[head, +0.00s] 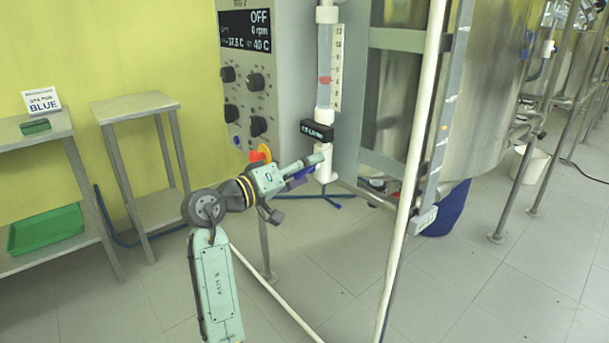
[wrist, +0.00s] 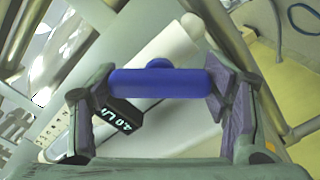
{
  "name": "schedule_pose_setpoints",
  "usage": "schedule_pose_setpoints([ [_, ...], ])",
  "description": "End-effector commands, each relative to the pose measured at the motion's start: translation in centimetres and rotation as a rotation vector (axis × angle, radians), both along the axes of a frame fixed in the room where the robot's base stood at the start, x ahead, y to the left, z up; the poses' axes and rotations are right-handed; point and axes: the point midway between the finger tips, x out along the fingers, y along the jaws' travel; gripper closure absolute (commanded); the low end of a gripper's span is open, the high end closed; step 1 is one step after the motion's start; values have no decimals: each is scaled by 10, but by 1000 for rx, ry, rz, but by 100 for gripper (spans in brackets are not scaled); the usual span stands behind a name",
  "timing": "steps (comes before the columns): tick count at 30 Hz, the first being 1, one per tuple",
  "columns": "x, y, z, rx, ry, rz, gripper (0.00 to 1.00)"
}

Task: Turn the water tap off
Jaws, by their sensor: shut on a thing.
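The tap's blue bar handle (wrist: 160,82) lies across the wrist view, in front of the white pipe (wrist: 165,55). My gripper (wrist: 157,88) is shut on the handle, with one finger at each end of it. In the head view my gripper (head: 303,168) reaches to the lower part of the white vertical pipe (head: 325,155), and the handle is mostly hidden there. A black flow display (wrist: 118,116) beside the pipe reads about 4.0 L. The same display (head: 317,130) sits just above my gripper in the head view.
A control panel (head: 248,85) showing OFF stands behind my arm. A white upright pole (head: 415,160) and steel vessel (head: 425,110) stand to the right. Shelves (head: 150,105) with a green tray (head: 45,230) are at left. Floor in front is clear.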

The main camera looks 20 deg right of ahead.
Motion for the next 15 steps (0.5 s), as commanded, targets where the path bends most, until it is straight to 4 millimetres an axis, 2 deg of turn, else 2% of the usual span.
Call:
schedule_pose_setpoints([
  [15,0,0,-4,166,-456,1,58],
])
